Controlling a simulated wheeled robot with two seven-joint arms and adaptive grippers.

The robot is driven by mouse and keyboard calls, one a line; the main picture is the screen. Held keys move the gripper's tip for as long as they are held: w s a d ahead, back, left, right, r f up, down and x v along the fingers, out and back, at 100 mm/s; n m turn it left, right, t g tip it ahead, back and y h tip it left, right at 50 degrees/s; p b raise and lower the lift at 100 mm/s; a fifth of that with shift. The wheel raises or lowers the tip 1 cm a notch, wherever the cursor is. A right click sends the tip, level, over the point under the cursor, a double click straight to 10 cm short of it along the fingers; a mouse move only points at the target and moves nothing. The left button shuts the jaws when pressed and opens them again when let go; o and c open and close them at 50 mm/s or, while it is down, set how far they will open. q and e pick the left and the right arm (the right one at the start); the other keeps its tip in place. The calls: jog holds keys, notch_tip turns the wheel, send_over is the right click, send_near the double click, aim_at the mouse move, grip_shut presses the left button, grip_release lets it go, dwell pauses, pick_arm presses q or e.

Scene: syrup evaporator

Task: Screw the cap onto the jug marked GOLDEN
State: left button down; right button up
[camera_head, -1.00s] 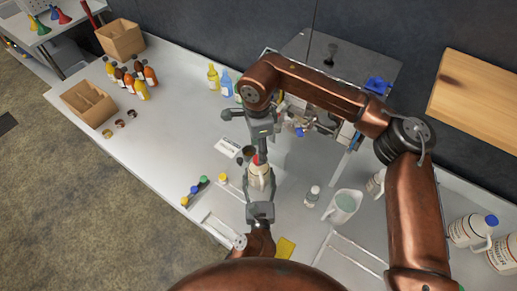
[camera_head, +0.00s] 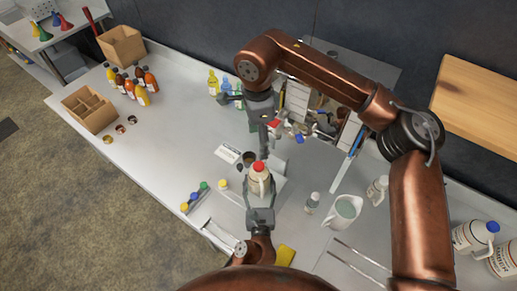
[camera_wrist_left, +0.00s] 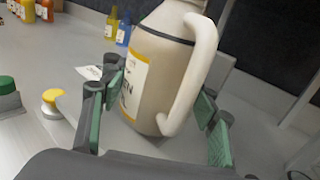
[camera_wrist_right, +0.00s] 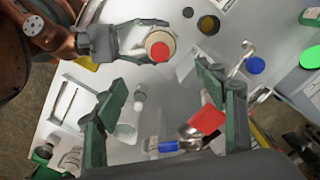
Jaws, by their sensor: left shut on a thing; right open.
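The cream jug (camera_head: 258,186) stands upright near the front of the bench, with its handle and part of a label ending in "EN" showing in the left wrist view (camera_wrist_left: 160,75). A red cap (camera_head: 259,167) sits on its mouth; the right wrist view shows the cap (camera_wrist_right: 160,52) from above. Whether it is fully tightened cannot be told. My left gripper (camera_head: 260,202) is shut on the jug's body, one finger on each side. My right gripper (camera_head: 265,146) is open and empty, behind and above the cap, apart from it.
A pitcher (camera_head: 345,209) and small bottle (camera_head: 312,202) stand to the right. Red- and blue-handled metal fittings are close behind my right gripper. The left bench middle is clear.

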aim_at(259, 190)
notch_tip(259, 190, up, 4)
dwell(0.4)
pick_arm(q)
jog(key=c, duration=0.7)
grip_release()
jog(key=shift+s+d, duration=0.1)
jog(key=shift+s, duration=3.6)
